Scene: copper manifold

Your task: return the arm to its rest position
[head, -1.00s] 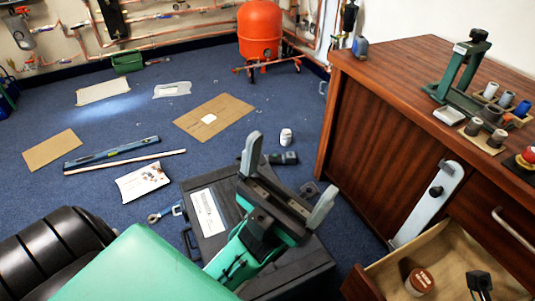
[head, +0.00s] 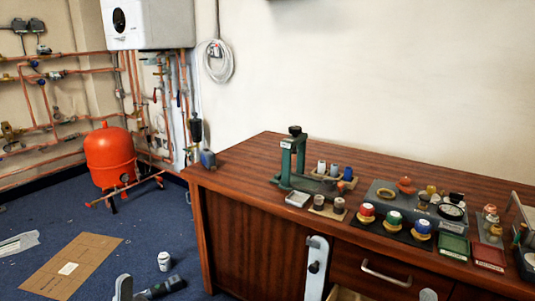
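Only one grey fingertip of my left gripper (head: 123,287) shows at the bottom left edge of the head view, above the blue floor. Its other finger and the arm are out of the frame, so its opening is hidden. Another small grey tip (head: 428,295), apparently a finger of my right gripper, shows at the bottom edge in front of the bench's drawer front. The rest of that arm is out of view. Nothing is seen held at either tip.
A wooden bench (head: 240,160) fills the right, carrying a green press (head: 292,160), coloured-cap fittings and trays.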

